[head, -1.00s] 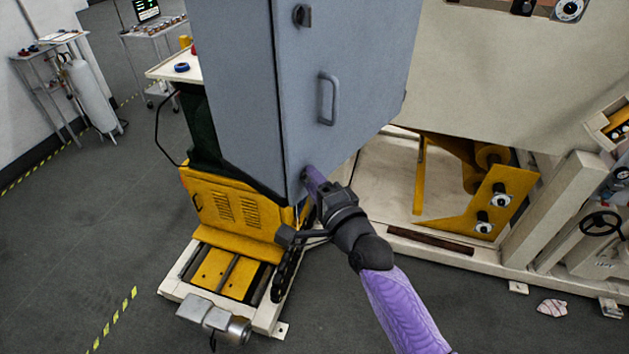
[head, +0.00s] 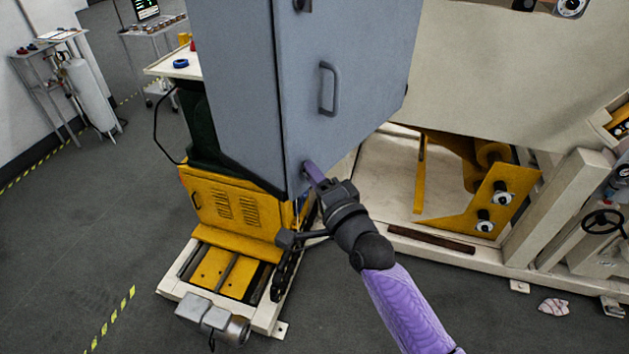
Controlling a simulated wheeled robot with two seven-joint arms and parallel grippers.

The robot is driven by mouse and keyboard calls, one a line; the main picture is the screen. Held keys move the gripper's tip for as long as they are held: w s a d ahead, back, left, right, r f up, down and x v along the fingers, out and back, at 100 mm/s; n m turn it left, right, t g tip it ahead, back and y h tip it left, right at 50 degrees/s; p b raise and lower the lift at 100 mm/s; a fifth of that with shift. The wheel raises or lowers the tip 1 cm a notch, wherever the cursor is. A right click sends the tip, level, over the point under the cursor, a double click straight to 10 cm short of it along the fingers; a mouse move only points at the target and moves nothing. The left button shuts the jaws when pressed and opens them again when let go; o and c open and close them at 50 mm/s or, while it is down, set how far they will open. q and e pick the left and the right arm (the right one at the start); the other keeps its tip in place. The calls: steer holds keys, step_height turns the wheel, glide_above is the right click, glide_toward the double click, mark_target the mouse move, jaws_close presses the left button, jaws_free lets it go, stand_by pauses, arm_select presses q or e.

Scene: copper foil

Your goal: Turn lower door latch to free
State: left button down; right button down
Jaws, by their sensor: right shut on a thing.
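The lower door latch (head: 305,168) is a small dark fitting near the bottom corner of the grey cabinet door (head: 345,60). The door looks closed. The upper latch (head: 302,5) shows at the top edge of the picture, above the door handle (head: 328,89). My left gripper is not in view.
A yellow vented housing (head: 235,212) on a pale machine base (head: 262,320) stands below the cabinet. A cream machine frame (head: 500,80) with yellow parts stands to the right. Dark floor (head: 80,230) is open at the left.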

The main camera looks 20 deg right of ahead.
steer(key=shift+w+d+f+n+y+b, duration=0.1)
steer(key=shift+n+y+b, duration=1.6)
steer(key=shift+n, duration=1.65)
steer(key=shift+d+f+n+y+b, duration=0.15)
steer(key=shift+n+y+b, duration=1)
steer(key=shift+n+b, duration=1.7)
steer(key=shift+w+d+n+y+b, duration=0.1)
steer(key=shift+n+y+b, duration=1.3)
steer(key=shift+n, duration=2.5)
steer(key=shift+r+n+y, duration=0.1)
steer(key=shift+n+y, duration=0.15)
steer(key=shift+n, duration=0.05)
steer(key=c, duration=0.8)
jaws_free()
steer(key=shift+o, duration=0.2)
